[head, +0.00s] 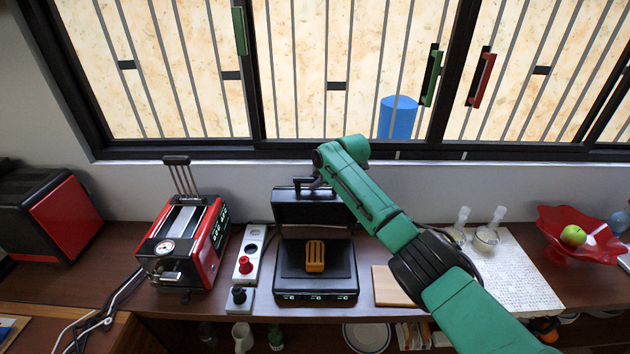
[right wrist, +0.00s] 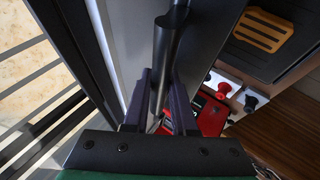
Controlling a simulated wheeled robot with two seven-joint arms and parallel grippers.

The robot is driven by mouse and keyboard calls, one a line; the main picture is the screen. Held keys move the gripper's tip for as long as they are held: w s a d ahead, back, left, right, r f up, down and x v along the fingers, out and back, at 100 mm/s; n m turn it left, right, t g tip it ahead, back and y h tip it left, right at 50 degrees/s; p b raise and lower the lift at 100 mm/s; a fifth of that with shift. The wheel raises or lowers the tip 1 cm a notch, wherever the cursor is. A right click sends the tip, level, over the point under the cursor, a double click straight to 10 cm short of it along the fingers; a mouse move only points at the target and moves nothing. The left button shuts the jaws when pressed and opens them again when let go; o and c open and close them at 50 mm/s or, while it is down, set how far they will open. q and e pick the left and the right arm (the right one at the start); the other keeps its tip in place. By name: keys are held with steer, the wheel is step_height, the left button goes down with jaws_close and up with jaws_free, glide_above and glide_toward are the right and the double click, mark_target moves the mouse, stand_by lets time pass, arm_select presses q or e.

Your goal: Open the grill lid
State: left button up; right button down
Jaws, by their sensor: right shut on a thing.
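The black grill (head: 318,287) stands on the counter with its lid (head: 302,212) raised roughly upright at the back, near the wall. An orange-brown waffle-like piece (head: 315,256) lies on the lower plate; it also shows in the right wrist view (right wrist: 263,29). My right gripper (head: 316,184) is at the top edge of the lid, partly hidden by its own arm. In the right wrist view, its two dark fingers (right wrist: 163,90) are closed around the dark handle bar (right wrist: 169,45). My left gripper is not in view.
A red toaster-like machine (head: 184,240) and a power strip (head: 249,254) with plugs stand left of the grill. A wooden board (head: 389,287), a white mat (head: 520,280), glass bottles (head: 487,238) and a red bowl (head: 590,246) are to the right. The window wall is close behind.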

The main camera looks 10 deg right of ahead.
steer(key=c, duration=0.7)
jaws_free()
steer(key=shift+r, duration=0.15)
steer(key=b+v, duration=0.3)
steer(key=v, duration=1.1)
steer(key=shift+s+r, duration=0.15)
